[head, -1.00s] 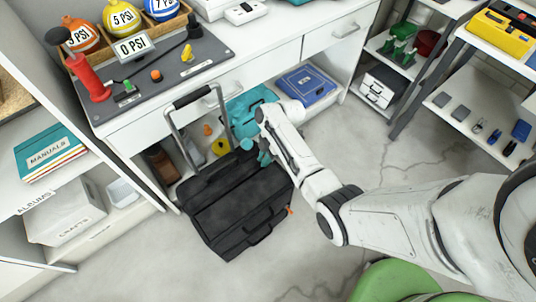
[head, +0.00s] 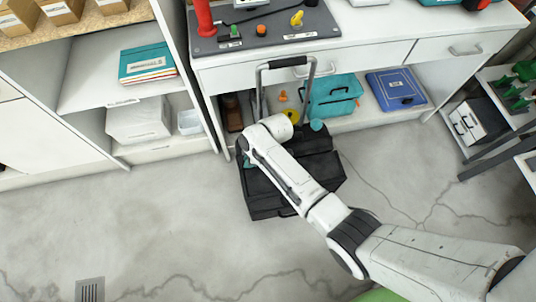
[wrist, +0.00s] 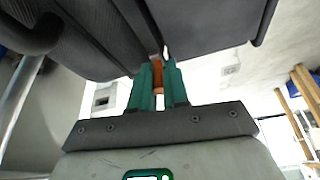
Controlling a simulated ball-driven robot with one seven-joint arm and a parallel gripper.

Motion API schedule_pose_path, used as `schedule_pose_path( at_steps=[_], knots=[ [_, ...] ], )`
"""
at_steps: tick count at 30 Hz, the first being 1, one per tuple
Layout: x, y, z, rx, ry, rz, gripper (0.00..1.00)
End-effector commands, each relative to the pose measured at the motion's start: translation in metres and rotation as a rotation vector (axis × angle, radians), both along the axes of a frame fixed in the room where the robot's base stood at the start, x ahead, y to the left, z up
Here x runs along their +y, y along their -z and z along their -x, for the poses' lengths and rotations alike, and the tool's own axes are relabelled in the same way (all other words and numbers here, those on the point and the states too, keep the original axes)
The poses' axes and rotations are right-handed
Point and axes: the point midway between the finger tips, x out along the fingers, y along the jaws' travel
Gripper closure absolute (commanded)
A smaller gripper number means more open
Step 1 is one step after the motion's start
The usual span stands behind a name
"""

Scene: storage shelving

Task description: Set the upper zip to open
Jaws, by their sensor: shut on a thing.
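A black suitcase (head: 265,207) lies on the floor in front of the desk, with its pull-out handle (head: 287,62) raised toward the desk. My gripper (wrist: 158,75) is at the suitcase, with its teal fingers close together on a small orange zip pull (wrist: 158,74) in the wrist view. The dark suitcase fabric (wrist: 205,25) fills the top of that view. In the head view my arm crosses the suitcase. Only a bit of teal shows near the suitcase's left upper side, and the pull is hidden there. I cannot tell which zip it belongs to.
The white desk (head: 360,58) stands behind the suitcase, with a teal bag (head: 333,97) and a blue case (head: 396,90) on its lower shelf. White shelving (head: 90,75) stands at the left. The floor (head: 130,225) at the left front is clear.

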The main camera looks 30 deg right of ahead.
Motion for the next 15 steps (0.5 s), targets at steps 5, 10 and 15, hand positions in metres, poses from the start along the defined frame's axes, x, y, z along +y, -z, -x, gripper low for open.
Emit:
schedule_pose_path(
  at_steps=[5, 10, 15],
  knots=[
    [0.014, -0.001, -0.006, -0.005, 0.003, 0.0, 1.0],
    [0.018, -0.001, -0.007, -0.004, 0.005, -0.001, 1.0],
    [0.018, -0.001, -0.008, -0.007, 0.003, -0.002, 1.0]
  ],
)
